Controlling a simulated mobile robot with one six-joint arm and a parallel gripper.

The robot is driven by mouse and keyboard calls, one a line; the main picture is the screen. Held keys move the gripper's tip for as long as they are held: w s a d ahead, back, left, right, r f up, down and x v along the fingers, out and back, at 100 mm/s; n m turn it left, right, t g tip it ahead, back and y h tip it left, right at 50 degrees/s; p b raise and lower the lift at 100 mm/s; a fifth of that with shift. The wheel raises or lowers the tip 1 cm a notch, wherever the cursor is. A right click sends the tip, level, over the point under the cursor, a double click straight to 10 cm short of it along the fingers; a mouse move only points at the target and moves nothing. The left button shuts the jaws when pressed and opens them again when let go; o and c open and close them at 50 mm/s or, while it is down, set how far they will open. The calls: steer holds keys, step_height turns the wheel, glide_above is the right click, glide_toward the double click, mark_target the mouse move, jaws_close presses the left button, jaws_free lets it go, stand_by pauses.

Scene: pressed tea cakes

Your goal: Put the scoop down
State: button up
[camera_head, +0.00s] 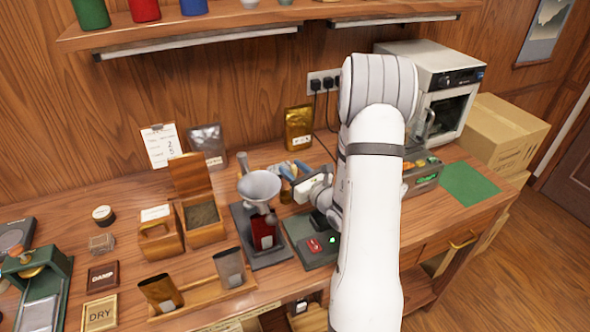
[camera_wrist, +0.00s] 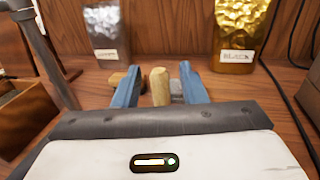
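My gripper (camera_wrist: 158,72) has two blue fingers, which also show in the head view (camera_head: 286,168) low over the back of the bench. They stand apart. A light wooden handle (camera_wrist: 160,87), which looks like the scoop's, is between them, with a visible gap to the left finger. A small grey piece (camera_wrist: 177,92) beside the right finger may be part of the scoop; most of it is hidden. A brown wooden piece (camera_wrist: 121,78) lies behind the left finger. Whether the handle rests on the bench or on a support, I cannot tell.
A silver pouch (camera_head: 207,143) and a gold pouch (camera_head: 298,127) stand behind my gripper by the wall. A funnel (camera_head: 260,185) on a stand is close at left. An open wooden box (camera_head: 203,213) stands further left. Dark cables hang from the wall socket (camera_head: 324,80).

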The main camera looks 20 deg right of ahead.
steer(key=shift+r, duration=0.1)
steer(key=shift+s+d, duration=0.1)
steer(key=v, duration=1)
steer(key=shift+r+b, duration=0.3)
steer(key=shift+b, duration=0.1)
steer(key=shift+s+d+f+p, duration=0.1)
steer(key=shift+s+d+p, duration=0.05)
steer(key=shift+s+p, duration=0.25)
steer(key=shift+s+d+f+p, duration=0.15)
steer(key=shift+s+p, duration=0.2)
steer(key=shift+s, duration=0.05)
